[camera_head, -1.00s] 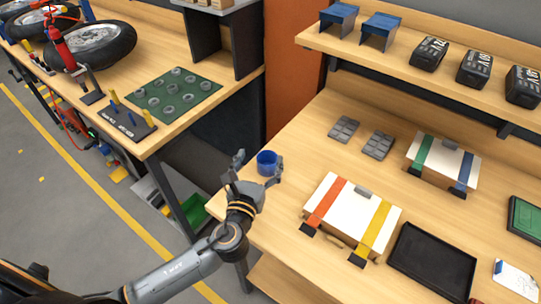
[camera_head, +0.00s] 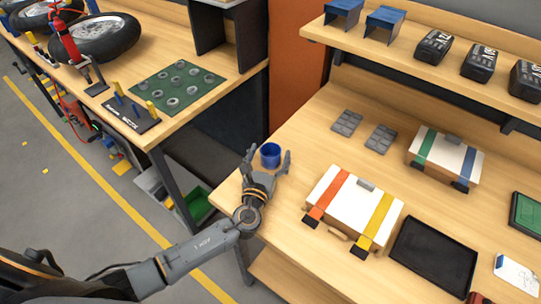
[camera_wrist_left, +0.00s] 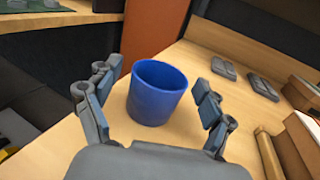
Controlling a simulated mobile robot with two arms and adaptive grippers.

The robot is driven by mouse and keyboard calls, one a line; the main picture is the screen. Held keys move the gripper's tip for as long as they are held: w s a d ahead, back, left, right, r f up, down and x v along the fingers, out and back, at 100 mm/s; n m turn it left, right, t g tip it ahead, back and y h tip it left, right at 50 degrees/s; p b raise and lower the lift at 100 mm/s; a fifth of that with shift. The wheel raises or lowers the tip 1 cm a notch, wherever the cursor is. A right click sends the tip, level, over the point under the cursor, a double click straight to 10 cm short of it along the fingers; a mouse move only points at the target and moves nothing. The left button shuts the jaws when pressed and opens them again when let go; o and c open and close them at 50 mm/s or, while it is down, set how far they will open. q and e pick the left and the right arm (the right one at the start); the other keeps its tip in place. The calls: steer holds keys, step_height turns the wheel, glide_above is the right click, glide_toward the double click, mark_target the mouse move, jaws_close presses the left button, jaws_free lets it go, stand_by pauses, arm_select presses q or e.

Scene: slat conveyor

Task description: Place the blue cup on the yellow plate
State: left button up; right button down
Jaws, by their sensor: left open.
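The blue cup (camera_head: 270,155) stands upright on the wooden table near its left edge. It also shows in the left wrist view (camera_wrist_left: 157,93). My left gripper (camera_head: 268,163) is open, with its fingers on either side of the cup. In the left wrist view the gripper (camera_wrist_left: 155,100) shows a gap between each finger and the cup, and it holds nothing. No yellow plate is visible in these views. My right gripper is not in view.
A white-topped box with red and yellow straps (camera_head: 350,206) stands right of the cup. A black tray (camera_head: 433,258) lies further right. Two grey pads (camera_head: 346,122) lie behind. A shelf (camera_head: 400,62) overhangs the table's back. The table between cup and pads is clear.

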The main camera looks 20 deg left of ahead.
arm_select(q)
steer(key=shift+w, duration=0.55)
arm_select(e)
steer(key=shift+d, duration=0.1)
arm_select(q)
steer(key=shift+s, duration=0.1)
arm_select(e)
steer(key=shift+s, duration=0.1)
arm_select(q)
steer(key=c, duration=1.2)
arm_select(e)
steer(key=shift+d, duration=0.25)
arm_select(q)
steer(key=shift+r, duration=0.1)
steer(key=shift+c, duration=0.2)
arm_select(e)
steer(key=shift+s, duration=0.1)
